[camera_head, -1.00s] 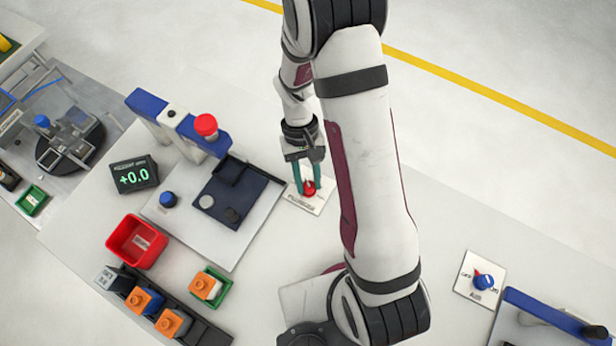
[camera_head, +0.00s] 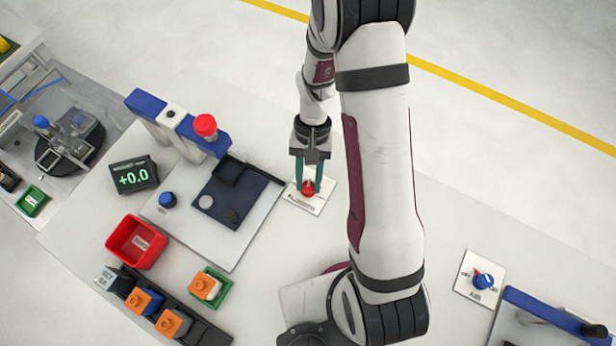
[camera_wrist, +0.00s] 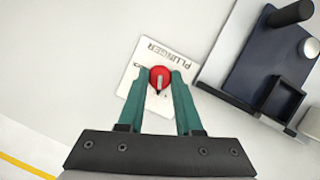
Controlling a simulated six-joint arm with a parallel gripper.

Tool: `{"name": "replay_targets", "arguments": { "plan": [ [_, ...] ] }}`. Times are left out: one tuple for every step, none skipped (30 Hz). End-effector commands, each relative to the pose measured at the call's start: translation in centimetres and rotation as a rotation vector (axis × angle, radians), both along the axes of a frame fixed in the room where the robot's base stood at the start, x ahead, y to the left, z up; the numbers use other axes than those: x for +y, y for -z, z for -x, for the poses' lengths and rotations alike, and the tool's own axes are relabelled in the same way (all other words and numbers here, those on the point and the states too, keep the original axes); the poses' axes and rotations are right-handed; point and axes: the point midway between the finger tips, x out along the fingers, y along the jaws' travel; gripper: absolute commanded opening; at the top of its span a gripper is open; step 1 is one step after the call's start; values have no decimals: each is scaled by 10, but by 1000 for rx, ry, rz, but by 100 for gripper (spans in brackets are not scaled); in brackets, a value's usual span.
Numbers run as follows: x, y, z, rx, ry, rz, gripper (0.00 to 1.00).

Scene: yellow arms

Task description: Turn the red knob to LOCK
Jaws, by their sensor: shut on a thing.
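The red knob (camera_head: 308,188) sits on a white plate (camera_head: 316,204) on the table. In the wrist view the red knob (camera_wrist: 159,76) has a pale pointer line, and the plate (camera_wrist: 138,62) bears the word PLUNGER. My gripper (camera_head: 308,190) reaches down to the knob. In the wrist view its green fingers (camera_wrist: 159,80) stand one on each side of the knob, shut on it. The LOCK marking cannot be read in either view; the fingers hide part of the plate.
Left of the plate is a fixture with a dark blue block (camera_head: 232,195) and a red-topped post (camera_head: 205,126). A red bin (camera_head: 136,242) and several orange-topped blocks stand at the front left. A blue knob (camera_head: 484,282) on another plate is at the right.

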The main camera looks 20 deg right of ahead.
Motion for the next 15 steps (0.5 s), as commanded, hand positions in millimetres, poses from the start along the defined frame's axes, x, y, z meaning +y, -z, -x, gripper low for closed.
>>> {"name": "replay_targets", "arguments": {
  "plan": [
    [-1,-1,0,0,43,-1,0],
    [-1,-1,0,-1,72,0,0],
    [-1,-1,0,-2,109,-1,0],
    [-1,-1,0,-1,138,-1,0],
    [-1,-1,0,-1,167,-1,0],
    [-1,-1,0,-1,205,0,0],
    [-2,-1,0,-1,233,0,0],
    [-2,-1,0,-1,261,0,0],
    [-2,-1,1,-1,300,0,0],
    [-2,-1,1,0,328,0,0],
    [-2,-1,1,0,356,0,0],
    [-3,-1,1,-1,395,0,0],
    [-3,-1,1,-1,423,-1,0],
    [-3,-1,1,0,453,0,0],
    [-3,-1,2,0,490,0,0]
  ]
}}
